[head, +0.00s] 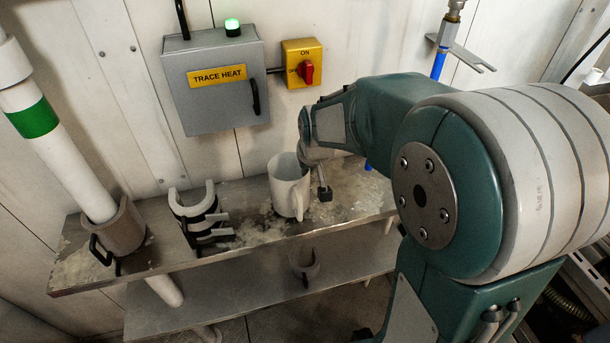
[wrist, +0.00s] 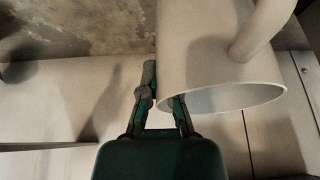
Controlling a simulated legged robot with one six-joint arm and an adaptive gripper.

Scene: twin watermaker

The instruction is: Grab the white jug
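The white jug (head: 285,188) stands upright on the upper metal shelf in the head view, with its handle towards the front right. It also shows in the wrist view (wrist: 200,60), with its open rim facing me. My gripper (head: 313,180) is at the jug's right side, pointing down. In the wrist view my gripper (wrist: 165,90) has its fingers spread. One finger is outside the jug's wall, and the other reaches in at the rim, its tip hidden. I cannot tell whether either finger touches the wall.
The shelf (head: 345,210) also bears a holder with white curved pieces (head: 200,212) left of the jug. A grey cup-like holder (head: 122,230) surrounds a white pipe (head: 70,155) further left. A grey trace heat box (head: 213,85) and red switch (head: 306,71) are on the wall behind.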

